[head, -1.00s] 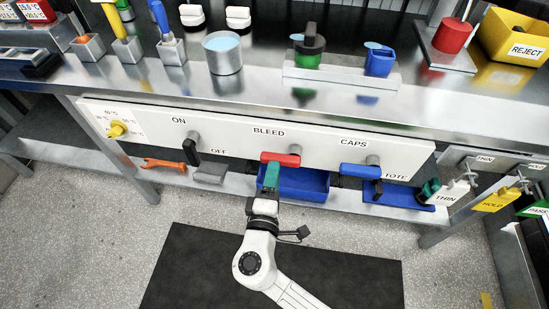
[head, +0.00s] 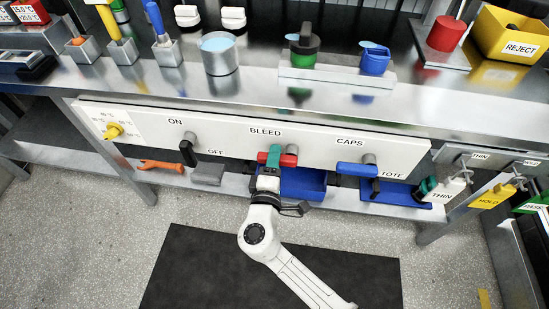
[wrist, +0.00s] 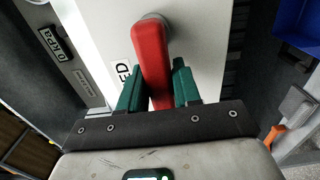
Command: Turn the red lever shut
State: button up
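The red lever (head: 290,160) lies level across its pivot under the BLEED label on the white panel (head: 225,142). In the wrist view the red lever (wrist: 152,62) runs between the two green fingers of my gripper (wrist: 158,85). One finger is on each side, very close to it; I cannot tell whether both press on it. In the head view my gripper (head: 272,155) overlaps the left part of the lever from below and hides some of it.
A black ON/OFF lever (head: 188,150) is to the left and a blue CAPS lever (head: 356,169) to the right. A blue bin (head: 305,184) is just below the panel. A yellow knob (head: 113,131) is at the panel's left end. The floor mat (head: 190,265) is clear.

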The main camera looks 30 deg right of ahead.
grip_shut()
jog(key=shift+f, duration=0.1)
dwell(0.3)
jog(key=n, duration=0.2)
jog(key=f+n, duration=0.1)
jog(key=shift+s+d+f+n, duration=0.1)
jog(key=shift+s+f+n, duration=0.05)
jog(key=shift+n, duration=0.25)
jog(key=d+f+n+p, duration=0.1)
jog(key=n, duration=0.3)
jog(key=s+d+n+p, duration=0.1)
jog(key=n, duration=0.4)
jog(key=s+d+f+n+p, duration=0.1)
jog(key=n, duration=0.4)
jog(key=shift+s+f, duration=0.1)
jog(key=shift+f, duration=0.2)
jog(key=shift+o, duration=2.4)
grip_release()
